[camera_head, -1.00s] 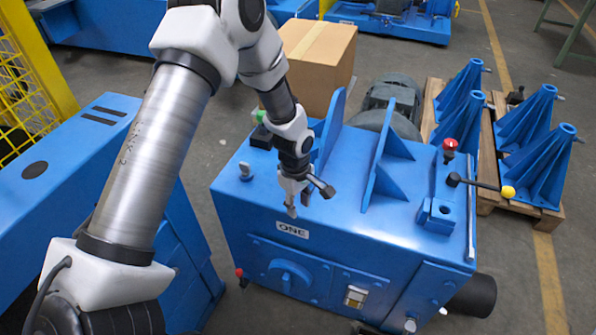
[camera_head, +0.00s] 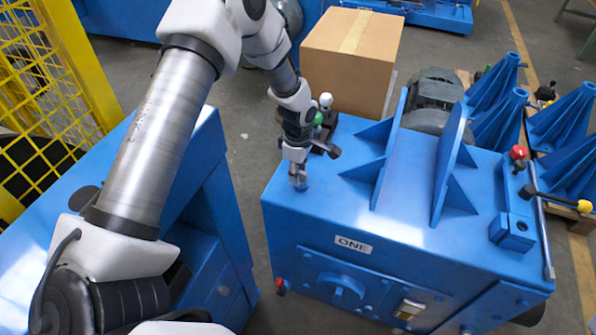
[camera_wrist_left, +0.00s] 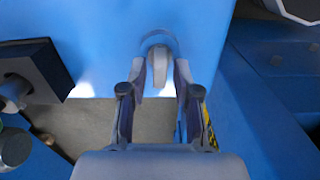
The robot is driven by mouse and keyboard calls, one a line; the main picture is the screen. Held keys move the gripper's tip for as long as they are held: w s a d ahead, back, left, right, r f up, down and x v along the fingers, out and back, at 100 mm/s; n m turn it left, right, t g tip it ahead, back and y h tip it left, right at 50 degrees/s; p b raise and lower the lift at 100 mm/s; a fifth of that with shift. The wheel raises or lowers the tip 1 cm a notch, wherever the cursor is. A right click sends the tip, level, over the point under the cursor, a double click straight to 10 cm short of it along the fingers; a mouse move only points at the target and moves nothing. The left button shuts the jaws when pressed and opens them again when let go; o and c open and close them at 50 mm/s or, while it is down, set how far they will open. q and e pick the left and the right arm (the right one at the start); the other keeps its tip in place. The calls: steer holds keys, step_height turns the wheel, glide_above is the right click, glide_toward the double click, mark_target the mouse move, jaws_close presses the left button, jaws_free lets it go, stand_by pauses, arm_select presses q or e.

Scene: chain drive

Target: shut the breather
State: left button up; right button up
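The breather (camera_wrist_left: 160,66) is a small grey upright tab on a round blue base, on top of the blue housing (camera_head: 330,205) marked ONE, near its left end. My left gripper (camera_head: 299,178) is right above it in the head view and hides most of it. In the left wrist view my left gripper (camera_wrist_left: 160,75) is open, with one finger on each side of the grey tab and gaps visible between. Whether either finger touches it I cannot tell. My right gripper is not in view.
A black block (camera_head: 322,140) with green and white knobs stands close behind the left gripper. Blue upright plates (camera_head: 447,165) rise from the housing top to the right. A cardboard box (camera_head: 350,62) is behind. A red knob (camera_head: 518,153) and yellow-tipped lever (camera_head: 584,206) are at right.

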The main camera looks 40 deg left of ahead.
arm_select(q)
jaws_close()
